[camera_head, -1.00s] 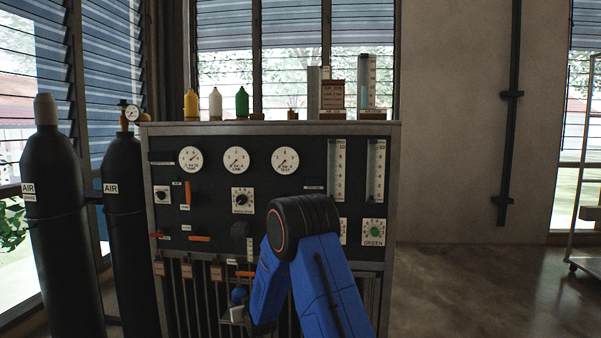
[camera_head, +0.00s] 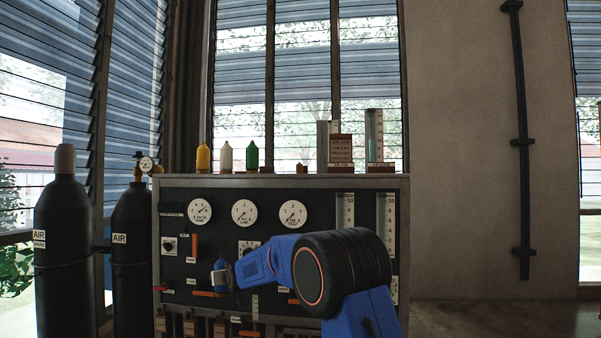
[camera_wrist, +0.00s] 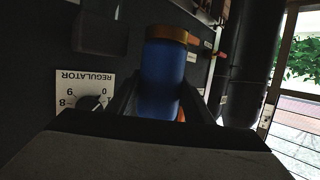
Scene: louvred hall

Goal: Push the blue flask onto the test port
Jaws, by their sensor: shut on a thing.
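The blue flask (camera_wrist: 163,78) stands between the fingers of my gripper (camera_wrist: 160,102) in the wrist view, its orange-brown end pointing up in the picture. My gripper is shut on it. In the head view my gripper (camera_head: 222,278) is in front of the left-middle of the dark panel (camera_head: 178,225), and a bit of blue shows at its tip. A dark block (camera_wrist: 100,28) juts from the panel at upper left in the wrist view; I cannot tell whether it is the test port. My arm hides part of the panel, and I cannot make out the test port in the head view.
A regulator dial (camera_wrist: 88,97) is left of the flask. Yellow (camera_head: 203,158), white (camera_head: 225,158) and green (camera_head: 252,156) bottles stand on the cabinet top with glass tubes. Two black air cylinders (camera_head: 64,250) (camera_head: 131,250) stand left. Floor at right is open.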

